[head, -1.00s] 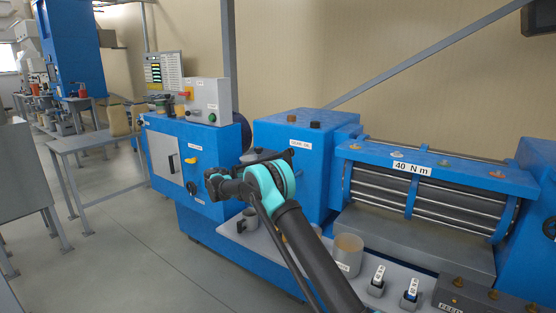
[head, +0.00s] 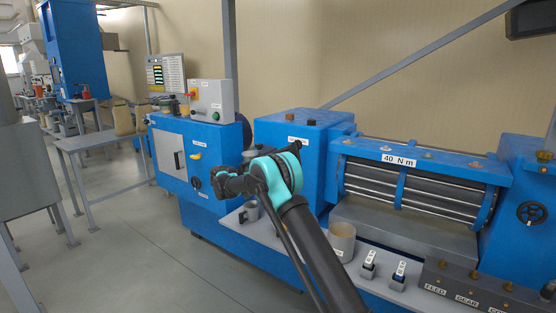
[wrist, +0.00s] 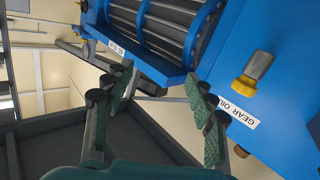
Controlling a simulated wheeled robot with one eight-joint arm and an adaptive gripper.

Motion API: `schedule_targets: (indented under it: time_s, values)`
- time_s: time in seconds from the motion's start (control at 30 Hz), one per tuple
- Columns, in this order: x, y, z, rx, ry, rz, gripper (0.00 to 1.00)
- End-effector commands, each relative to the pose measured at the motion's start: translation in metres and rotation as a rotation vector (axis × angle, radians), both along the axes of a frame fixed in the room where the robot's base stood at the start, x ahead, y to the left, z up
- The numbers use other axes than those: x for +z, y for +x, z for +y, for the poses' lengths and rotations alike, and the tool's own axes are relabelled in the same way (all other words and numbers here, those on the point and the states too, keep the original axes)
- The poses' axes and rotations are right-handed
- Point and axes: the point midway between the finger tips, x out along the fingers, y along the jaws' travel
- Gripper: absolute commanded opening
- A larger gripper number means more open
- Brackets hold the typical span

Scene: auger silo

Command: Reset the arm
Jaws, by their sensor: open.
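My arm (head: 318,245) reaches up from the bottom of the head view, bent at a teal joint, in front of the blue machine. Its far end points left, and the fingers cannot be made out there. In the wrist view my gripper (wrist: 160,88) is open, with its two green-padded fingers apart and nothing between them. Beyond the fingers are the blue machine housing, a yellow-and-grey fitting (wrist: 254,70) and a "GEAR OIL" label (wrist: 238,112). The fingers appear clear of the machine, though the exact distance cannot be told.
The blue machine with its roller bank (head: 415,190) fills the right. A grey shelf along its front holds a cup (head: 342,241), a mug (head: 249,212) and two small switches (head: 369,264). A grey table (head: 100,140) stands left. Open floor (head: 140,245) lies between.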

Motion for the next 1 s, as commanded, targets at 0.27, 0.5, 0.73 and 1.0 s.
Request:
schedule_targets:
  time_s: [0.27,0.5,0.73,1.0]
  values:
    - [0.005,-0.011,-0.045,0.026,0.083,0.162,0.56]
    - [0.004,-0.044,-0.109,0.096,0.224,0.397,0.56]
    - [-0.009,-0.103,-0.167,0.223,0.391,0.625,0.56]
    - [-0.035,-0.193,-0.211,0.424,0.575,0.816,0.56]
